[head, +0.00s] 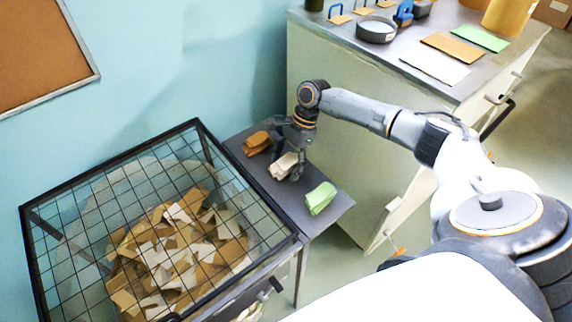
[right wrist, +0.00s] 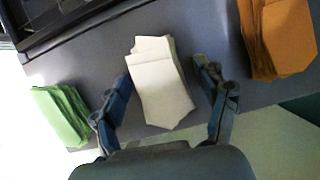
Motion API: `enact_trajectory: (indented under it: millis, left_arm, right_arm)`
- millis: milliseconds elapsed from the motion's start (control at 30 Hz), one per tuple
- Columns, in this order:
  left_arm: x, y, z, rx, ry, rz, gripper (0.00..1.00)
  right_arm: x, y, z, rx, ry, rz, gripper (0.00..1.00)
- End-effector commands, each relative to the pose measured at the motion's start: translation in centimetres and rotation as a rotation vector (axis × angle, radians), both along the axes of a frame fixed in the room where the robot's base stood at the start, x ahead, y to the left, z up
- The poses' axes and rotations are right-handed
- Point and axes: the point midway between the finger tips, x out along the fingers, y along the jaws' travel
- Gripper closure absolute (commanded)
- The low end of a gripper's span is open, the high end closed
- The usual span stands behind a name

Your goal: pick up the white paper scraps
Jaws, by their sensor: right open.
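The white paper scraps (head: 284,165) lie as a small stack on a narrow grey side table, between a brown stack and a green stack. In the right wrist view the white stack (right wrist: 160,85) sits between the two open fingers of my right gripper (right wrist: 165,95), with a gap visible on either side. In the head view my right gripper (head: 290,160) is over the white stack and partly hides it. My left gripper is not in view.
The brown stack (head: 257,142) and green stack (head: 320,197) flank the white one on the table (head: 236,146). A black wire-mesh bin (head: 196,124) with mixed scraps adjoins it at left. A taller cabinet (head: 330,85) stands behind.

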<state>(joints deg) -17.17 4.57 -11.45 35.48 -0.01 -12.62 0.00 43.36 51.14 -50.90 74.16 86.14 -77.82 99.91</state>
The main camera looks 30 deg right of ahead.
Motion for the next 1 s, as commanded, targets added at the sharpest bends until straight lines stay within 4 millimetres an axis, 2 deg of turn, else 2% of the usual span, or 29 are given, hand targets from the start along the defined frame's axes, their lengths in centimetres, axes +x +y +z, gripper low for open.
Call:
enact_trajectory:
  millis: [67, 367, 667, 900, 1000]
  left_arm:
    - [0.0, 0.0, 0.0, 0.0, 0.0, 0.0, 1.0]
    - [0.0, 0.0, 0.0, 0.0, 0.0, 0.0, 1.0]
    - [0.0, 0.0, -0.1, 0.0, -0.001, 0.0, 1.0]
    - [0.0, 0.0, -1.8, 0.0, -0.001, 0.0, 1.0]
    - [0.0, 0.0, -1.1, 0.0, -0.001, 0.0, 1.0]
  right_arm:
    - [0.0, 0.0, 0.0, 0.0, 0.0, 0.0, 0.26]
    - [0.0, 0.0, 0.0, 0.0, 0.001, 0.0, 0.84]
    - [-0.1, 0.0, -0.1, 0.0, 0.001, 0.0, 0.85]
    - [0.0, -0.1, 0.1, -0.001, -0.001, 0.001, 0.85]
    - [0.1, 0.0, 2.4, 0.002, -0.003, 0.001, 0.85]
